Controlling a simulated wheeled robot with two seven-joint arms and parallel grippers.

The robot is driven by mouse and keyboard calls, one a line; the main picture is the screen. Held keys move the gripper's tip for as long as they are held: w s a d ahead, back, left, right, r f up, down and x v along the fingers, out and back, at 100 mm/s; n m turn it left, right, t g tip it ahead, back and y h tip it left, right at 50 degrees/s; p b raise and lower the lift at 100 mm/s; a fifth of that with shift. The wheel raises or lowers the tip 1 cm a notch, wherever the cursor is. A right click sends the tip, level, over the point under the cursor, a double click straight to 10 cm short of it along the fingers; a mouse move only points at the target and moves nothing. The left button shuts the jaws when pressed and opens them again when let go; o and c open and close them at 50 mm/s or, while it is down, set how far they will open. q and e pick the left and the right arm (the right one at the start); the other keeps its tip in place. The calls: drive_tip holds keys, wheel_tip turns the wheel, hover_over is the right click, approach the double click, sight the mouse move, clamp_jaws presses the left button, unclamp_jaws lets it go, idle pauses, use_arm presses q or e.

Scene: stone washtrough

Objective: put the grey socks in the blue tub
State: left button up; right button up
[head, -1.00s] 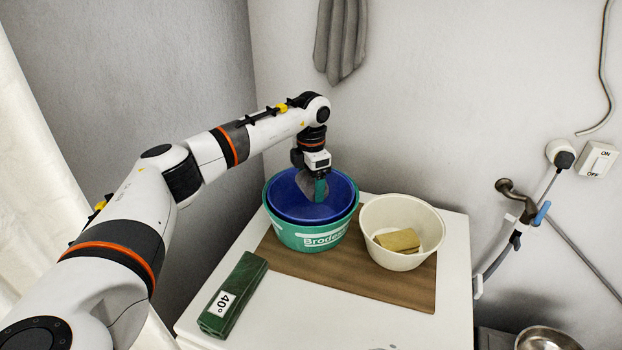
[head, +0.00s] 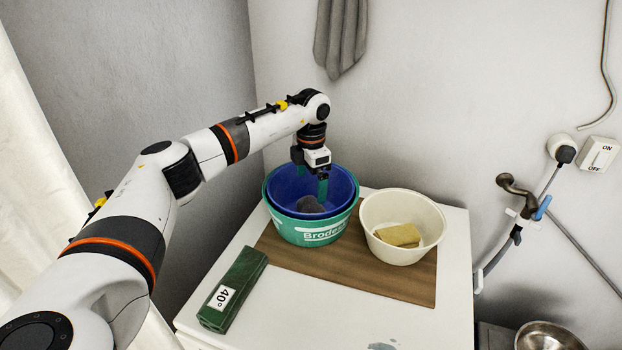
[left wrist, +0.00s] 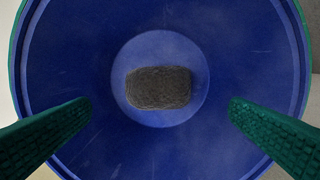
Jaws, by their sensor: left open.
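The grey socks (head: 310,204) lie as a dark grey bundle on the bottom of the blue tub (head: 342,186). In the left wrist view the socks (left wrist: 158,87) rest on the round middle of the tub's floor (left wrist: 105,140), apart from both fingers. The blue tub sits inside a green tub (head: 310,232) with white lettering. My left gripper (head: 311,186) is open and empty, pointing down over the blue tub. Its green fingers (left wrist: 160,128) stand wide apart, one on each side of the socks. My right gripper is in neither view.
A cream bowl (head: 376,215) holding a yellowish block (head: 398,235) stands right of the tubs on a brown board (head: 330,270). A green block marked 40° (head: 240,280) lies at the front left. A tap (head: 518,198) is on the right wall.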

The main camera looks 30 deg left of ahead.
sight(311, 202)
use_arm(q)
drive_tip(key=shift+r, duration=0.1)
wheel_tip(311, 202, up, 7)
drive_tip(key=p, duration=0.5)
idle(0.3)
